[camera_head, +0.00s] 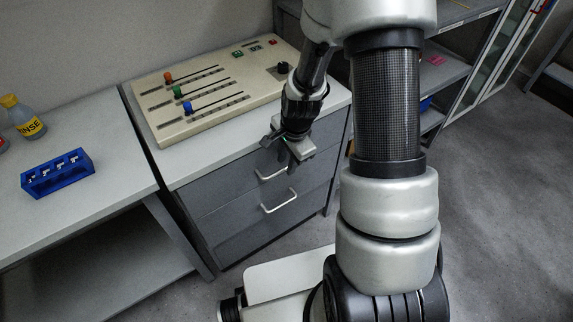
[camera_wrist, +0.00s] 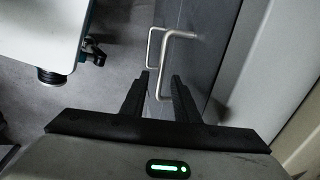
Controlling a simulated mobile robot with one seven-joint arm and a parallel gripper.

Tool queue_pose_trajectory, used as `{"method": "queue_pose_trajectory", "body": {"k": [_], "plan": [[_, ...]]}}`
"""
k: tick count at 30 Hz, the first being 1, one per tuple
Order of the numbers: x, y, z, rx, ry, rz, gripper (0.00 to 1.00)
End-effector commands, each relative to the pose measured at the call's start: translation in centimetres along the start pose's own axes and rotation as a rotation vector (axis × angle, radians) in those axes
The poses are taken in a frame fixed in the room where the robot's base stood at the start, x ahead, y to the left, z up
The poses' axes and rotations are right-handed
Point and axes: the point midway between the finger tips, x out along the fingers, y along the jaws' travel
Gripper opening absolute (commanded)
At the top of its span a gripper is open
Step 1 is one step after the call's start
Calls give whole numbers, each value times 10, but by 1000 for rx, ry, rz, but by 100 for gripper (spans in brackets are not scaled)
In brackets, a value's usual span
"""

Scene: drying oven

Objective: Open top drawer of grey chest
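The grey chest (camera_head: 222,219) stands under the worktop with its drawer fronts facing me. The top drawer (camera_head: 236,191) looks closed, and its pale bar handle (camera_head: 268,176) is just below my gripper (camera_head: 287,153). The lower drawer has a similar handle (camera_head: 279,203). In the wrist view, my gripper (camera_wrist: 160,80) is open with nothing clamped. The nearer metal handle (camera_wrist: 164,62), which appears to be the top drawer's, has its lower end between the two dark fingers. I cannot tell whether they touch it. The farther handle (camera_wrist: 150,48) shows behind it.
A beige control panel (camera_head: 210,92) with coloured sliders lies on the chest's top. A side table (camera_head: 75,205) on the left bears a blue rack (camera_head: 57,180) and a rinse bottle (camera_head: 27,121). Grey shelving (camera_head: 440,72) stands at right. Floor is open at right.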

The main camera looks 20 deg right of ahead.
Motion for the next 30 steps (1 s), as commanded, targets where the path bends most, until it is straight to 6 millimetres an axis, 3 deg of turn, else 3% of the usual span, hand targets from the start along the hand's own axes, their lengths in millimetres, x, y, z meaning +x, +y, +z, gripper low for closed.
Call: {"method": "queue_pose_trajectory", "body": {"k": [4,13,18,30], "plan": [[10,0,0,-1,0,0,28],[12,0,0,-1,0,-1,28],[12,0,0,-1,0,-1,0],[12,-1,-1,0,0,-1,0]]}}
